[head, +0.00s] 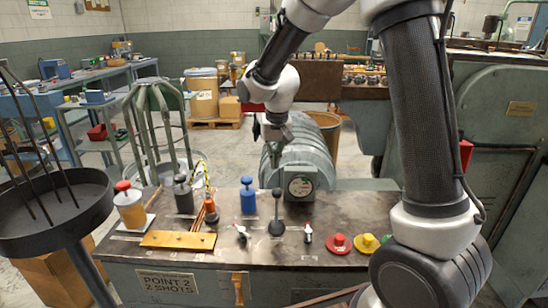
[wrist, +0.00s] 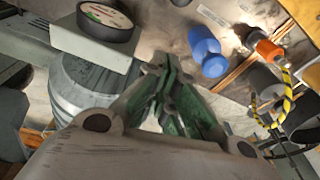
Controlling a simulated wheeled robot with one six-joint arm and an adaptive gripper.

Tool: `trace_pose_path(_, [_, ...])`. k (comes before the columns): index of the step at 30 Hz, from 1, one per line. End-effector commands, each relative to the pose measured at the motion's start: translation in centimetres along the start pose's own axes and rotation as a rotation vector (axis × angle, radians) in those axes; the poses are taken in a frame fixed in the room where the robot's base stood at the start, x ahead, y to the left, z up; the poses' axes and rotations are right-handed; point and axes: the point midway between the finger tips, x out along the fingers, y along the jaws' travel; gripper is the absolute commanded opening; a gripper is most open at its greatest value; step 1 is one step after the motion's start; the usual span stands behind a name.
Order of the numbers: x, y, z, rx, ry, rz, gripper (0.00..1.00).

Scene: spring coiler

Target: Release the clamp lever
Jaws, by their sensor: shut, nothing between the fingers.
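An upright lever (head: 277,210) with a dark ball knob and a round dark base stands on the bench top, in front of the gauge. It is the likeliest clamp lever, but no label on it is readable. Two small toggle-like levers stand on its left (head: 241,233) and right (head: 308,233). My gripper (head: 258,130) is up behind the bench, above the ribbed grey-green motor and apart from the levers. In the wrist view my gripper's green fingers (wrist: 160,68) are shut and empty. I cannot make out the lever in the wrist view.
The gauge (head: 300,186) sits at the motor (head: 290,150) end. A blue bottle-shaped piece (head: 248,196), an orange piece (head: 210,210) with a yellow-black cable and a dark canister (head: 183,195) stand left. Red (head: 339,243) and yellow (head: 365,243) knobs lie right. A tray stand (head: 60,205) is far left.

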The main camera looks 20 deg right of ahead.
Motion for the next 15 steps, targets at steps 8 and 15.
trace_pose_path(8, [6.2, 0.1, 0.1, 0.000, -0.006, 0.003, 0.00])
trace_pose_path(15, [5.5, 0.0, 2.9, -0.001, 0.000, 0.000, 0.00])
